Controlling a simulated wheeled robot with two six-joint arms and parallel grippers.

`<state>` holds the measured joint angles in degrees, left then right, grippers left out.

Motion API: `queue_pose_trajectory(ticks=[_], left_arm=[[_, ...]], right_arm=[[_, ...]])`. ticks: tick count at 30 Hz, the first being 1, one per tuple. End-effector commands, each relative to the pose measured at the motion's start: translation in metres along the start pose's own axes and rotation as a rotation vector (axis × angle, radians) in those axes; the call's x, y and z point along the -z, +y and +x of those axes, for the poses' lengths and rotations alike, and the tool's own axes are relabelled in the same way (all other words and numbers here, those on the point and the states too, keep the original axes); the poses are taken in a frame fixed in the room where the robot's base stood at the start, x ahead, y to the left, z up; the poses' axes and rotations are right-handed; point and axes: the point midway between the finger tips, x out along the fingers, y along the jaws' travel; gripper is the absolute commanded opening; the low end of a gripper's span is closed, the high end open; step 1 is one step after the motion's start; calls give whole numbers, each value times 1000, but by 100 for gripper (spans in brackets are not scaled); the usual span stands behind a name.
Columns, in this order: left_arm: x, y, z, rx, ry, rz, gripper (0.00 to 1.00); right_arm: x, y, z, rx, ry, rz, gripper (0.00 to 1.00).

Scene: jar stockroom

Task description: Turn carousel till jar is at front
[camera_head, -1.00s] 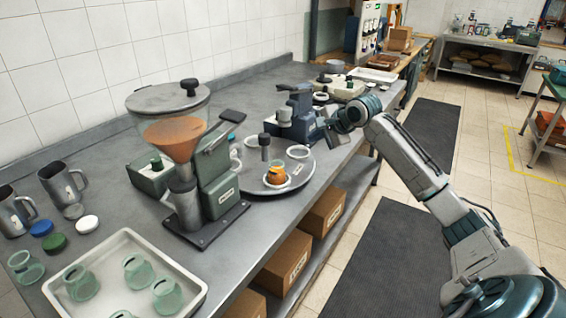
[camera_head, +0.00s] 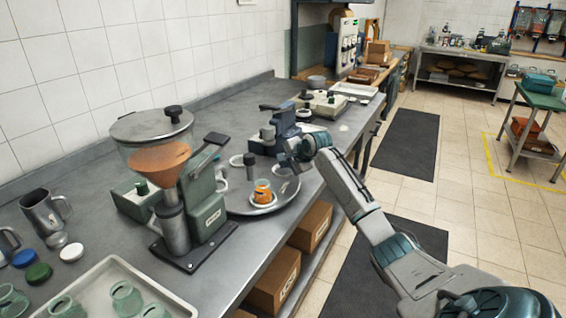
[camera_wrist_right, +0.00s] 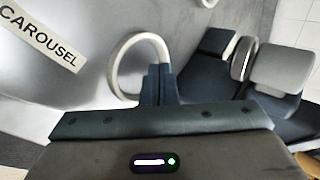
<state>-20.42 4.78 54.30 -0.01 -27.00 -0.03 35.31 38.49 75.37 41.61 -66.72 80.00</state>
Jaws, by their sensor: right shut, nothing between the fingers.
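The carousel (camera_head: 236,203) is a round grey turntable on the bench, with a dark-topped post and white rings. An orange-filled jar (camera_head: 263,188) stands in a ring at its near side. An empty white ring (camera_head: 284,171) is right of the jar; a ring also shows in the right wrist view (camera_wrist_right: 121,53). My right gripper (camera_head: 287,164) is over the carousel's right side, with no jar in it. In the right wrist view its shut fingers (camera_wrist_right: 160,82) are at the ring's near edge; contact is unclear. My left gripper is out of view.
A grinder with a hopper (camera_head: 158,150) stands just left of the carousel. A dark blue device (camera_head: 286,122) is behind my right gripper. A white tray (camera_head: 113,268) with green jars is at the near left. Boxes (camera_head: 276,281) sit on the shelf below.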

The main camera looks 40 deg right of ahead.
Motion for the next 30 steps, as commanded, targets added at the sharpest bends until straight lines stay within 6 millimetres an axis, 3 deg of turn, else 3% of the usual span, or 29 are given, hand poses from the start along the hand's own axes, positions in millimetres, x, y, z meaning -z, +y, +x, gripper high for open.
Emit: queue_pose_trajectory(ticks=[6, 19, 25, 30], left_arm=[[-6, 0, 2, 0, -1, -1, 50], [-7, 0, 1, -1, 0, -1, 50], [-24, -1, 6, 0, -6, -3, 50], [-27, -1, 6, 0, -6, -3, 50]], right_arm=[[0, -3, 12, 0, 0, 0, 0], [1, -5, 14, -1, -10, -9, 0], [3, -16, 24, -2, -95, -82, 0], [3, -26, 34, 0, -187, -164, 0]])
